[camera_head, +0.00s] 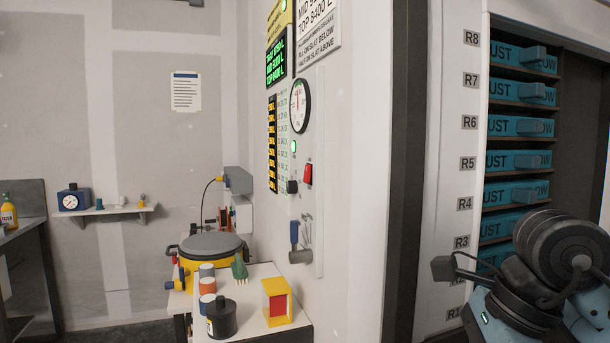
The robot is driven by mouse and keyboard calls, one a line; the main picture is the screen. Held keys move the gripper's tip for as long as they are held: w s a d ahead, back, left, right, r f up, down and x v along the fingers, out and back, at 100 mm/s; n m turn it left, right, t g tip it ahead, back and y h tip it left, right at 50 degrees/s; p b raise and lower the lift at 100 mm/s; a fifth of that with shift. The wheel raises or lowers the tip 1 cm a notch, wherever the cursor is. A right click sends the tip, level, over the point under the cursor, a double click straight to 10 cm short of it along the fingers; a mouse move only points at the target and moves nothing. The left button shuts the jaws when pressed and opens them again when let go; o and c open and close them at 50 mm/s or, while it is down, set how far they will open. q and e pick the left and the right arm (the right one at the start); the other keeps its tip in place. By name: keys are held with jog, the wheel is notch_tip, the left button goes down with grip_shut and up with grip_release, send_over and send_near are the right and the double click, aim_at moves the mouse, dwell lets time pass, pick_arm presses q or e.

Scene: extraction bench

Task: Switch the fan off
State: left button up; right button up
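A wall panel in the middle of the camera_head view carries the controls. A red rocker-like switch (308,174) sits on it, with a black knob (292,187) just to its left. A lit green lamp (293,147) is above them, and a round white dial (300,106) is higher up. A grey-blue lever (294,234) is lower on the same panel. No fan is clearly recognisable, and I cannot tell which control belongs to it. Part of my arm shows at the lower right, away from the panel. I see no gripper fingers of either hand.
A rack of teal drawers (520,127) stands right. A dark post (407,170) separates panel and rack.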

grip_shut()
pick_arm(q)
jog(key=shift+s, duration=0.15)
jog(key=shift+s, duration=0.2)
jog(key=shift+w, duration=0.3)
dwell(0.4)
